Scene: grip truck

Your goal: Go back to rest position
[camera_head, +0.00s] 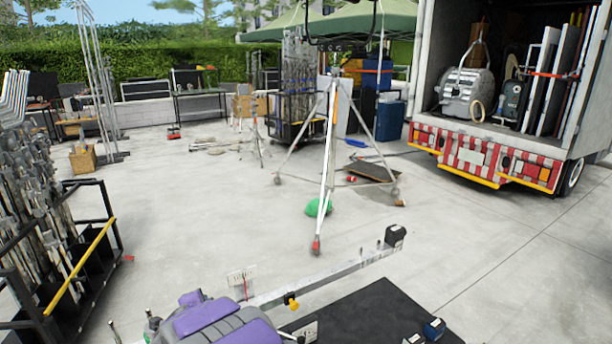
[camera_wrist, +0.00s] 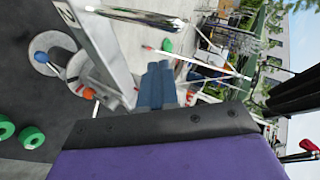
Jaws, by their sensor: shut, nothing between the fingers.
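My gripper (camera_wrist: 158,68) shows in the wrist view as two blue-grey fingers pressed together, with nothing between them. The dark plate and purple panel of my own arm lie below them. In the head view, my purple and grey arm is at the bottom edge; its fingertips cannot be made out there. A long metal bar (camera_head: 335,274) with a black end block runs right from beside the arm. In the wrist view, a metal bar (camera_wrist: 93,40) passes to the left of the fingers, apart from them as far as I can tell.
A tall tripod stand (camera_head: 329,165) stands mid-yard, with a green bag (camera_head: 318,207) by its leg. A rack of poles (camera_head: 95,250) is at left. A loaded truck (camera_head: 480,160) is at right. A black mat (camera_head: 375,312) lies in front. Concrete between them is mostly clear.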

